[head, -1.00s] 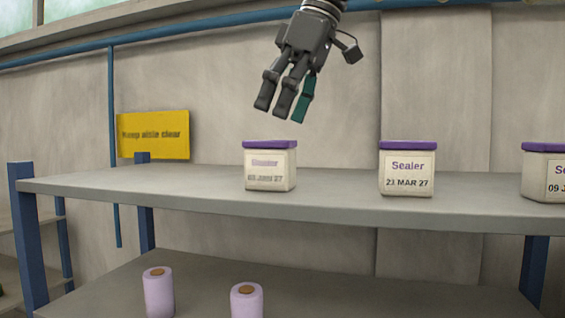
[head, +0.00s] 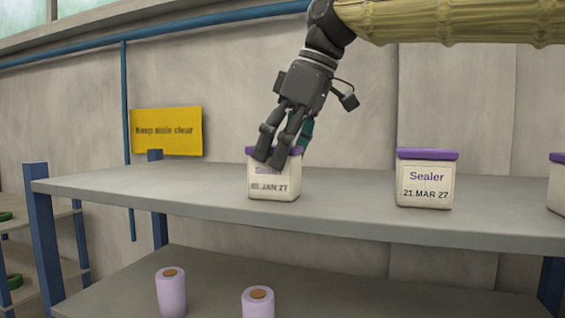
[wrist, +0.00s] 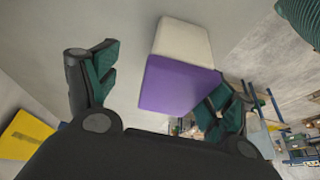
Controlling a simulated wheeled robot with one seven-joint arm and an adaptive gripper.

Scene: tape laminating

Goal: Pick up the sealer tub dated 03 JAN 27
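The sealer tub (head: 275,190), cream with a purple lid, stands upright on the grey shelf; its label reads what looks like 03 JAN 27. My gripper (head: 281,158) is over it from above, its dark fingers in front of the lid and the upper label, with a green finger pad at the lid's right. In the wrist view the tub's purple lid (wrist: 182,86) lies between my open fingers. The left finger is clearly apart from the tub; the right finger is close to its edge, and I cannot tell whether it touches.
A second sealer tub (head: 425,185), dated 21 MAR 27, stands to the right, with another tub (head: 557,185) cut off at the right edge. The grey shelf (head: 340,205) is bare between tubs. Lilac rolls (head: 171,293) stand on the lower shelf. A yellow sign (head: 167,131) is behind.

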